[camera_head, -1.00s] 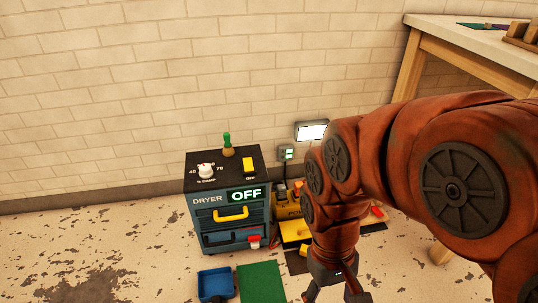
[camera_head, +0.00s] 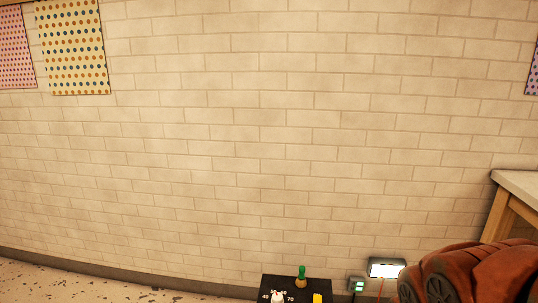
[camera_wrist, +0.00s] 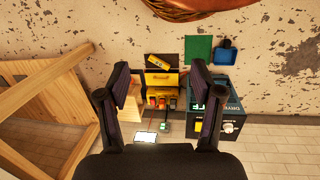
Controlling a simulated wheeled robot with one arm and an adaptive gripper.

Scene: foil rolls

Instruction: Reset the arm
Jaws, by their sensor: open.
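My gripper (camera_wrist: 163,80) is open in the wrist view, its two dark fingers spread wide with nothing held between them. It hangs above the floor area by the wall. In the head view only part of my red arm shows at the lower right; the gripper is out of that picture. The dryer also shows in the wrist view (camera_wrist: 235,117), right of the fingers and partly behind one.
In the wrist view a yellow bin (camera_wrist: 158,83), a green mat (camera_wrist: 197,48) and a blue tray (camera_wrist: 227,54) lie beyond the fingers. A wooden table (camera_wrist: 38,70) stands at left. A lit panel (camera_head: 386,268) is on the brick wall.

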